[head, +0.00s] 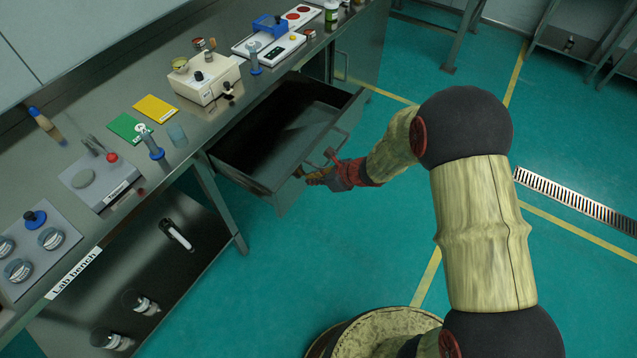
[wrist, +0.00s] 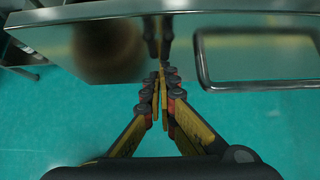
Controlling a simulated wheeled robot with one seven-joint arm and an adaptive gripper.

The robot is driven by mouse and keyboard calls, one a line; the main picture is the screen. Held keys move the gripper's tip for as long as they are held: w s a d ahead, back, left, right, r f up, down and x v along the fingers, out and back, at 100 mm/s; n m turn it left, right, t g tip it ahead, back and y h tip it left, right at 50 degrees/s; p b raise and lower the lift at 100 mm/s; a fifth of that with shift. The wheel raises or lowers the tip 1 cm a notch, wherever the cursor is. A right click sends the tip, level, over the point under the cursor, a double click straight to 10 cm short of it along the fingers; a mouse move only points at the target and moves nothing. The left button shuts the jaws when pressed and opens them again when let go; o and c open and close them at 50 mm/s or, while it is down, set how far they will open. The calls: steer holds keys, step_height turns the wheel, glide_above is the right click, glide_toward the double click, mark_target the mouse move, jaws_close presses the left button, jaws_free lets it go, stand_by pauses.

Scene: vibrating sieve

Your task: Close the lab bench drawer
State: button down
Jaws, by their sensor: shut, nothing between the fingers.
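The lab bench drawer (head: 262,174) is pulled out from under the bench top in the head view, and its dark inside is visible and looks empty. In the wrist view the drawer's grey front (wrist: 110,55) fills the top, with the bar handle (wrist: 204,62) to the right of my gripper. My gripper (head: 305,174) is at the drawer's front face. Its fingers are shut with nothing between them, and the fingertips (wrist: 162,72) point at the front panel to the left of the handle. Whether they touch the panel I cannot tell.
The lab bench (head: 115,226) carries a white device (head: 205,80), green and yellow booklets (head: 155,108) and a scale (head: 278,50). Bottles lie on its lower shelf (head: 140,280). Floor (head: 350,240) in front of the drawer is clear.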

steer(key=w+a+p, duration=0.1)
steer(key=w+a, duration=0.4)
steer(key=a, duration=0.2)
steer(key=w+a+p, duration=0.1)
steer(key=w+a, duration=0.5)
steer(key=a, duration=0.1)
steer(key=w+a+p, duration=0.2)
steer(key=w+a, duration=0.4)
steer(key=a, duration=0.2)
steer(key=shift+w, duration=0.1)
steer(key=shift+w+a, duration=0.1)
steer(key=shift+r, duration=0.15)
